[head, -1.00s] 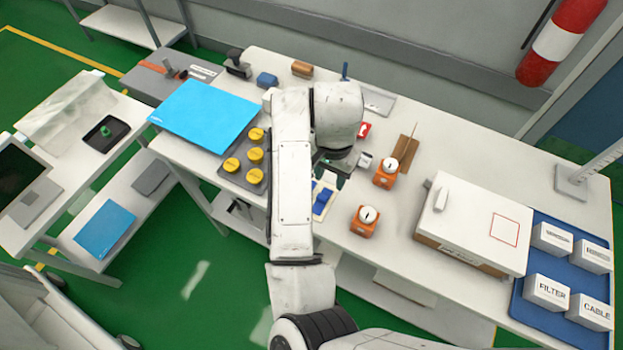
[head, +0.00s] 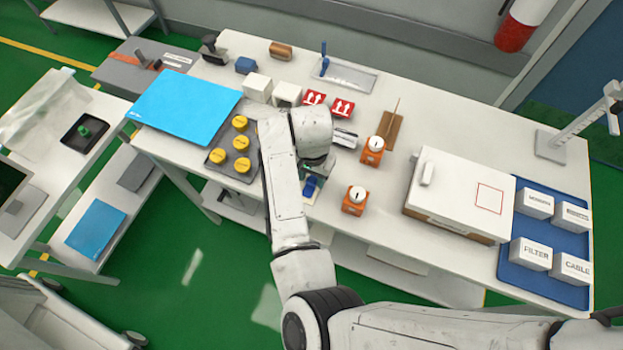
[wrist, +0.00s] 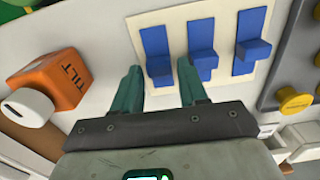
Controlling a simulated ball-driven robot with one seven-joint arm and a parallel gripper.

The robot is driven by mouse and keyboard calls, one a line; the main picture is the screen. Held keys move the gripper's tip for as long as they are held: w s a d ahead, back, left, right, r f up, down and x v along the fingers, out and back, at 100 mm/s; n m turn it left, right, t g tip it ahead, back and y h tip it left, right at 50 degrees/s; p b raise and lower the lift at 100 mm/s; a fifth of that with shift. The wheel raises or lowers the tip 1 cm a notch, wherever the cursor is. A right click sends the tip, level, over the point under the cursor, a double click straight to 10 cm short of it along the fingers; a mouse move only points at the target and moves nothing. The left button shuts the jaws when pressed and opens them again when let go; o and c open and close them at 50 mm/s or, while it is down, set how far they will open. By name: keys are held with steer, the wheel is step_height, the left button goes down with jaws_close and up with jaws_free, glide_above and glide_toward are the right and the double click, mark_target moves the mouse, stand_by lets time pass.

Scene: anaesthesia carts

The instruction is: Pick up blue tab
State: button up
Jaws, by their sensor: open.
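In the wrist view a cream plate (wrist: 179,22) carries three upright blue tabs, each with a protruding block: a left one (wrist: 155,42), a middle one (wrist: 201,38) and a right one (wrist: 249,32). My gripper (wrist: 160,70) has its two green fingers apart and nothing between them. Its fingertips are close to the lower end of the left tab, one on each side; the right fingertip lies between the left and middle tabs. I cannot tell if they touch. In the head view a blue tab (head: 310,188) shows just below my wrist, which hides the rest of the plate.
An orange block with a white knob (wrist: 52,85) stands left of the plate in the wrist view. A grey tray with several yellow knobs (head: 238,150) is left of my arm in the head view. A white box (head: 455,195) stands right.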

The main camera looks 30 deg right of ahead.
steer(key=shift+f, duration=0.4)
steer(key=c, duration=0.7)
steer(key=shift+r, duration=0.1)
